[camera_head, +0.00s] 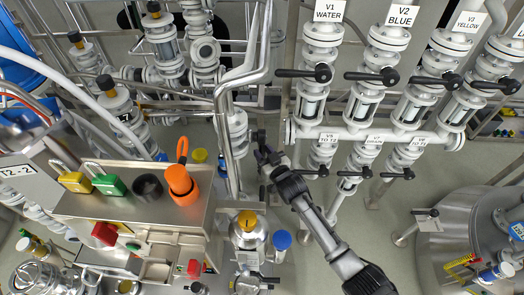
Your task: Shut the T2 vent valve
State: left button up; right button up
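No label that I can read marks the T2 vent valve, so I cannot tell which part it is. A small steel vessel (247,232) with a yellow top stands low in the middle, with a blue round knob (281,240) at its right side. A valve labelled "TO T2" (325,139) has a black lever (311,172) below it. My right gripper (262,145) is beside a vertical steel pipe, left of the lower valves. It is small and dark here, and I cannot tell whether its fingers are apart or touching anything. My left gripper is not in view.
Upper valves with black levers, labelled V1 WATER (327,11), V2 BLUE (398,15) and V3 YELLOW (467,22), line the upper right. A steel bench (135,207) with padlocks and an orange part stands left. A steel tank (455,240) stands lower right. Grey floor shows between.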

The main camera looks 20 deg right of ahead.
jog(key=shift+w, duration=0.5)
grip_shut()
